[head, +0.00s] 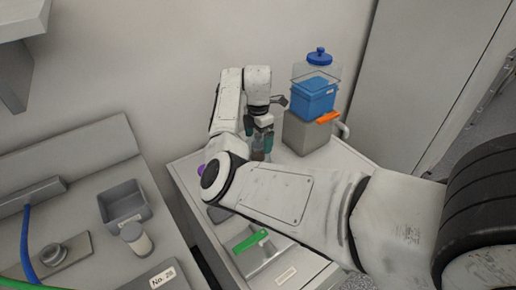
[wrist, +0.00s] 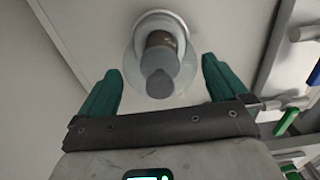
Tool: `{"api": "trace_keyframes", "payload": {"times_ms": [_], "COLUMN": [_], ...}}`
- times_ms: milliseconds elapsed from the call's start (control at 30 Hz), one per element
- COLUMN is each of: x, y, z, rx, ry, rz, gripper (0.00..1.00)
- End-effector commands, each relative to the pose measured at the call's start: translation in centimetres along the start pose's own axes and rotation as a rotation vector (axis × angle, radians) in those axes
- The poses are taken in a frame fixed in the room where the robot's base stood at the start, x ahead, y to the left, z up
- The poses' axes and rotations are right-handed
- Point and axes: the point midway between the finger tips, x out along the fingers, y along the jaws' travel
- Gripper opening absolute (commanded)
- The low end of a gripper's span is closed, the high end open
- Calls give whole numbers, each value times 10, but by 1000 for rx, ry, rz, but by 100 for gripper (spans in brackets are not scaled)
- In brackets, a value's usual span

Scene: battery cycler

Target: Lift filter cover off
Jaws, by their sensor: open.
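My gripper (head: 260,136) is open, with teal fingers pointing down over the back of the white cabinet top. In the wrist view, the gripper (wrist: 161,72) has one finger on each side of a round clear cover (wrist: 134,60). Inside or behind the cover is a grey-brown cylinder (wrist: 163,68) with a rounded grey end. The cover appears to be the filter cover; it stands on a pale flat surface. No finger visibly touches it. In the head view only a small brownish part of the filter (head: 259,155) shows below the fingers.
A blue container (head: 314,97) with a clear upper part and blue knob stands on a grey block (head: 307,134) to the right. An orange handle (head: 328,117) juts beside it. The wall is close behind.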

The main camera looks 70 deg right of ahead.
Motion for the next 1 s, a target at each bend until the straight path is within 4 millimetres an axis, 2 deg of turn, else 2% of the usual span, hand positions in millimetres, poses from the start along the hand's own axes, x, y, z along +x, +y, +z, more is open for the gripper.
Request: {"api": "trace_keyframes", "payload": {"times_ms": [167, 700, 1000], "x": [0, -1, -5], "y": [0, 0, 0], "z": [0, 0, 0], "rx": [0, 0, 0], "ry": [0, -1, -2], "rz": [0, -1, 1], "gripper": [98, 46, 46]}}
